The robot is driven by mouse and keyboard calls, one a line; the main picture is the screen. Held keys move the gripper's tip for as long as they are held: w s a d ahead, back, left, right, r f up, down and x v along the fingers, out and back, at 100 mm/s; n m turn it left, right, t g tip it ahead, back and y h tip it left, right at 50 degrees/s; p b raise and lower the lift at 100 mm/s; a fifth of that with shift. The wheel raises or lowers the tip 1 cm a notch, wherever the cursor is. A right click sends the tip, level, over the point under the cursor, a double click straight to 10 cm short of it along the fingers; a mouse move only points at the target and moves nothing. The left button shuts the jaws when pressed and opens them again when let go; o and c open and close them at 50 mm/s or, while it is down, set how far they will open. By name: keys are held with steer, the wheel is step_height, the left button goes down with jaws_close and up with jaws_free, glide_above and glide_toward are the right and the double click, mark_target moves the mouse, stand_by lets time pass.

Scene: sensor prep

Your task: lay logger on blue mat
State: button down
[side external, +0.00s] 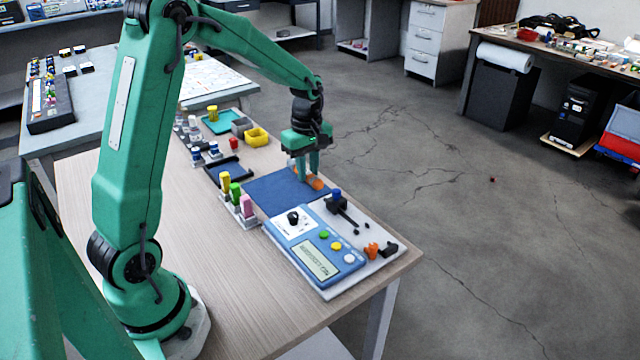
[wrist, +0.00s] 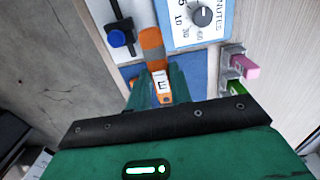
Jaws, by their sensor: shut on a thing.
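The logger (side external: 314,182) is a small orange stick, seen in the side view between my gripper's fingers at the far right part of the blue mat. In the wrist view the logger (wrist: 153,50) shows an orange end and a white label with dark marks. My gripper (side external: 308,170) points down and is shut on the logger; its green fingers (wrist: 157,90) flank it in the wrist view. The blue mat (side external: 270,195) lies flat on the bench; part of it (wrist: 190,66) shows beside the fingers. Whether the logger touches the mat I cannot tell.
A blue and white timer panel (side external: 320,250) with knob and buttons stands at the near side of the mat. Yellow, green and pink pieces (side external: 235,192) stand in a holder to the left. A dark tray (side external: 228,170) and yellow bin (side external: 257,137) lie farther back.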

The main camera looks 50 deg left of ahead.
glide_above(291, 192)
step_height(291, 192, down, 6)
steer(key=shift+d+r, duration=0.1)
steer(key=shift+r, duration=0.05)
steer(key=shift+f, duration=2)
steer(key=shift+f, duration=0.1)
steer(key=c, duration=1.3)
jaws_free()
steer(key=shift+o, duration=0.2)
step_height(291, 192, up, 12)
